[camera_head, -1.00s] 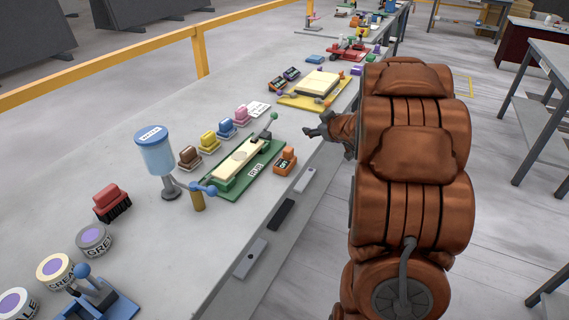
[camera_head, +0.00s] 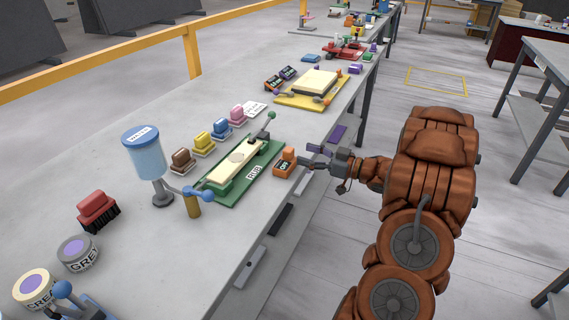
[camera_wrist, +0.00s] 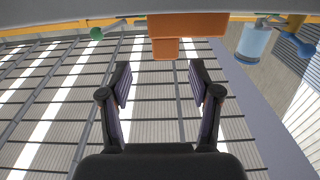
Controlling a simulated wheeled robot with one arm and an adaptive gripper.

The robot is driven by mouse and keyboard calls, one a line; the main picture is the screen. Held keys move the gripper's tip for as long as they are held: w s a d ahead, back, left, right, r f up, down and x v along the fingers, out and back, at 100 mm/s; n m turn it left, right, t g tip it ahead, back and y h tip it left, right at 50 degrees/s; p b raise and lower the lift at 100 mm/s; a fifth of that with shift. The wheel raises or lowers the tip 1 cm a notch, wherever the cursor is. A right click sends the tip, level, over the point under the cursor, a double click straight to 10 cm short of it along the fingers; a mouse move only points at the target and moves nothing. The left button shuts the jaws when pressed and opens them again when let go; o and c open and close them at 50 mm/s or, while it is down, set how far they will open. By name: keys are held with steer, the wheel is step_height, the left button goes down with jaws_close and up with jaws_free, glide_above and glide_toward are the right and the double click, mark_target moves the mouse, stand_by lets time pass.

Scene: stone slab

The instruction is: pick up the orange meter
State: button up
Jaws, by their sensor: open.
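The orange meter (camera_head: 285,163) is a small orange block with a dark labelled face. It stands upright near the right edge of the stone slab, beside the green board. My gripper (camera_head: 306,163) is just right of the meter, at the slab's edge, with its fingers pointing toward it. In the wrist view the meter (camera_wrist: 186,26) is at the top, beyond the fingertips. My gripper (camera_wrist: 160,76) is open there, with nothing between its fingers. I cannot tell from the head view how wide the small gap to the meter is.
The green board (camera_head: 240,172) with a cream bar lies left of the meter. A blue tank (camera_head: 146,155) stands farther left, with several coloured stamp-like blocks behind the board. A yellow board (camera_head: 312,88) lies farther back.

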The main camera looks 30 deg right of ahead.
mark_target(293, 152)
steer(key=shift+s+a+p+x, duration=0.15)
steer(key=shift+p+x, duration=0.1)
steer(key=shift+x, duration=0.9)
steer(key=shift+s+a+p+x, duration=0.1)
steer(key=shift+a+p+x, duration=0.1)
steer(key=shift+x, duration=1.8)
steer(key=shift+f, duration=0.1)
jaws_close()
